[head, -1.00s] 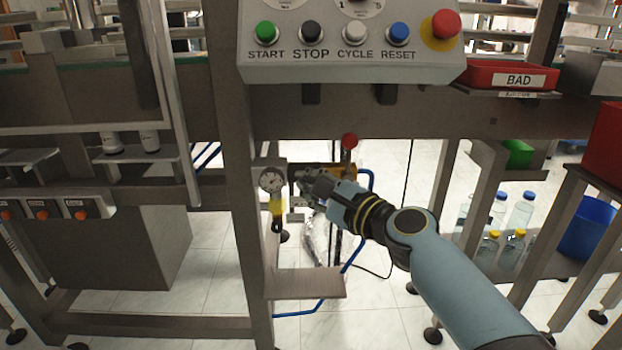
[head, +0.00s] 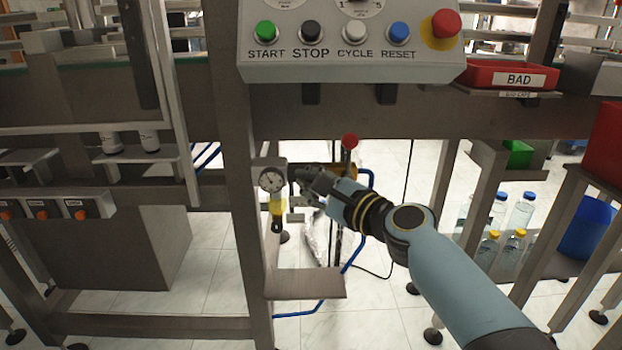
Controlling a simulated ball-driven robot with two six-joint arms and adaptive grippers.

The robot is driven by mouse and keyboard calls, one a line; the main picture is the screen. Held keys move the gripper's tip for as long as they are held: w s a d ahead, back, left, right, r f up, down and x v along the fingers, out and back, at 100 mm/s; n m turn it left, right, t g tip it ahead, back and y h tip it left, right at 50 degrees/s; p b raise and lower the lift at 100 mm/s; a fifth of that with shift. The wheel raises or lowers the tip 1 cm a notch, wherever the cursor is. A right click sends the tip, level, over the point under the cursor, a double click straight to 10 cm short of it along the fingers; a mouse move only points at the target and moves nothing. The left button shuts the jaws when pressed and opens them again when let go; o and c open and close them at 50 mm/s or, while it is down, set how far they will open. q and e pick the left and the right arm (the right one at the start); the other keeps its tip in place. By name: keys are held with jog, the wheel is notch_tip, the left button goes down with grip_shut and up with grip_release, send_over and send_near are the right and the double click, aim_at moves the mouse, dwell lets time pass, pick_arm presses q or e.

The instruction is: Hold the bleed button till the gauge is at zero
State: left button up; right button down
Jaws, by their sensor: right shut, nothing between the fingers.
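The round white gauge (head: 271,180) sits on the machine's upright post, under the control panel. Its dark needle shows, but the scale is too small to read. My right gripper (head: 297,173) is shut, with its tips just right of the gauge, at the valve assembly. A brass valve body (head: 349,170) with a red knob (head: 349,141) stands behind the gripper. The bleed button cannot be made out; the gripper may hide it. Whether the fingertips touch anything there I cannot tell. My left gripper is not in view.
A control panel (head: 350,68) with START, STOP, CYCLE and RESET buttons hangs above. A small metal shelf (head: 305,284) juts out lower down. Blue hose (head: 345,262) runs behind. Bottles (head: 521,211) stand at right.

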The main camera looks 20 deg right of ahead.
dwell(1.0)
dwell(0.7)
jog(key=shift+s, duration=0.25)
jog(key=shift+s+a, duration=0.2)
jog(key=shift+s, duration=0.35)
